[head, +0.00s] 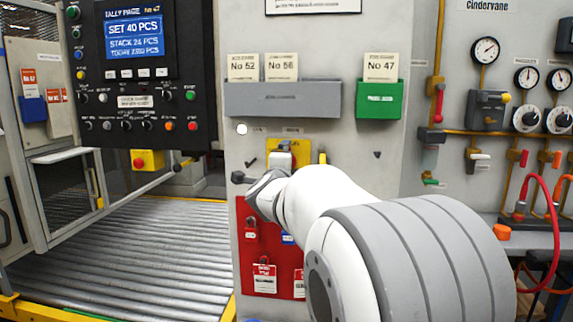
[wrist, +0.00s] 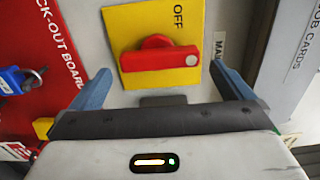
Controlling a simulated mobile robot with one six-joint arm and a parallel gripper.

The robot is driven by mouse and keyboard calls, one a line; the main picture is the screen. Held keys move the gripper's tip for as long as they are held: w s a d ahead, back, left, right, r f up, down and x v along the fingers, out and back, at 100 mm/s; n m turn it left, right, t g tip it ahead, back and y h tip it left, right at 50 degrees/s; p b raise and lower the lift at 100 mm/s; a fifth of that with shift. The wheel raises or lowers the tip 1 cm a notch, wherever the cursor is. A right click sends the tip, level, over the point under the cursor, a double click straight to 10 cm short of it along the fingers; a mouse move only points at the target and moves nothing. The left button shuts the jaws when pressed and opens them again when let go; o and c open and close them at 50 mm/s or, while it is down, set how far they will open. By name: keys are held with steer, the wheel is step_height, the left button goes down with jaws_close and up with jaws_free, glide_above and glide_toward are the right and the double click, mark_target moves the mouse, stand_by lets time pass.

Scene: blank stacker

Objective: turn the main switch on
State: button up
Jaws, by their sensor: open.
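The main switch is a red rotary handle (wrist: 158,58) on a yellow plate (wrist: 125,22) in the wrist view. The handle lies crosswise in that picture, with a pale dot at its right end pointing toward a partly hidden "MAI…" label. "OFF" is printed on the plate above the handle. My gripper (wrist: 162,72) is open, with one blue finger on each side of the plate and the handle between them, apart from both. In the head view, the yellow plate (head: 304,147) shows around my wrist, which hides the handle and the fingers.
A red lock-out board (head: 272,276) with padlocks and tags hangs below the switch. A grey card holder (head: 283,98) and a green one (head: 379,99) are above it. A roller conveyor (head: 120,250) lies left. Gauges and a red hose (head: 553,230) are at right.

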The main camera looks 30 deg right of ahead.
steer(key=shift+v, duration=2.35)
steer(key=shift+a, duration=0.1)
steer(key=s+a+n+g+y+p, duration=0.2)
steer(key=s+a+n+y+p, duration=0.3)
steer(key=a+n+p, duration=0.3)
steer(key=s+a+n+g+y+p, duration=0.2)
steer(key=s+a+n+y+p, duration=0.4)
steer(key=n+p, duration=0.25)
steer(key=s+a+f+n+g+h+p, duration=0.1)
steer(key=s+n+g+p, duration=0.7)
steer(key=s, duration=0.9)
steer(key=shift+s+a+f, duration=0.35)
steer(key=shift+f, duration=0.05)
